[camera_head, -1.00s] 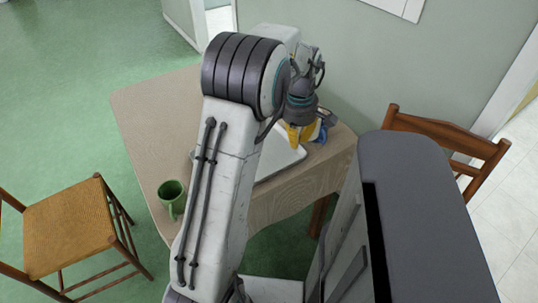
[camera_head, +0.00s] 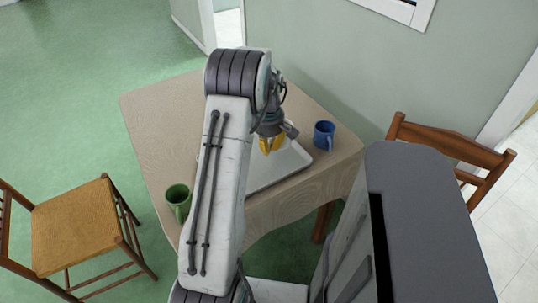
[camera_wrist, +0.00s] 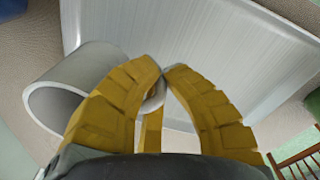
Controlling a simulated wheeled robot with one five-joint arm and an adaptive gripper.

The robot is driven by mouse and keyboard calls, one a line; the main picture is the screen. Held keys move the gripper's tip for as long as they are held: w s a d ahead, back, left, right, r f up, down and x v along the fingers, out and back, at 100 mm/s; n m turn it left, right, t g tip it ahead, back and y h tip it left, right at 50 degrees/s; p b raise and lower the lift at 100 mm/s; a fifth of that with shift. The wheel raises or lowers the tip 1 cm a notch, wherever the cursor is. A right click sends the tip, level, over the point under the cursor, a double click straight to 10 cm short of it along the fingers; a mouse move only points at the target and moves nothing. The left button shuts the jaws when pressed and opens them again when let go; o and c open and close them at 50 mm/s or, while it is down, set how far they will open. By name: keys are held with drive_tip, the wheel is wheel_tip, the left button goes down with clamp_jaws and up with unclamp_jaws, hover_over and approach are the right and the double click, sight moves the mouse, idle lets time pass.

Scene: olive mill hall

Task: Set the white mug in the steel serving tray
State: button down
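My gripper (camera_head: 271,144) is above the steel serving tray (camera_head: 278,172) in the head view. In the wrist view, its yellow fingers (camera_wrist: 162,72) close on the handle of the white mug (camera_wrist: 92,68). The mug is left of the fingers, its open mouth towards the lower left. The tray (camera_wrist: 205,42) fills the upper part of the wrist view, behind the mug. I cannot tell whether the mug touches the tray. In the head view the mug is hidden behind my arm, which also covers the tray's left part.
A blue mug (camera_head: 324,135) stands on the table (camera_head: 150,125) right of the tray. A green mug (camera_head: 178,200) stands near the table's front left edge. Wooden chairs stand left (camera_head: 75,225) and right (camera_head: 450,143). The far left tabletop is clear.

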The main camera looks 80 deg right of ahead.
sight(269, 162)
drive_tip(key=shift+f+p, duration=0.3)
drive_tip(key=shift+f, duration=1.6)
drive_tip(key=shift+f, duration=0.1)
drive_tip(key=c, duration=1.4)
unclamp_jaws()
drive_tip(key=r, duration=0.8)
drive_tip(key=r+b, duration=0.1)
drive_tip(key=r, duration=0.3)
drive_tip(key=shift+w+a+r, duration=0.15)
drive_tip(key=shift+a, duration=0.25)
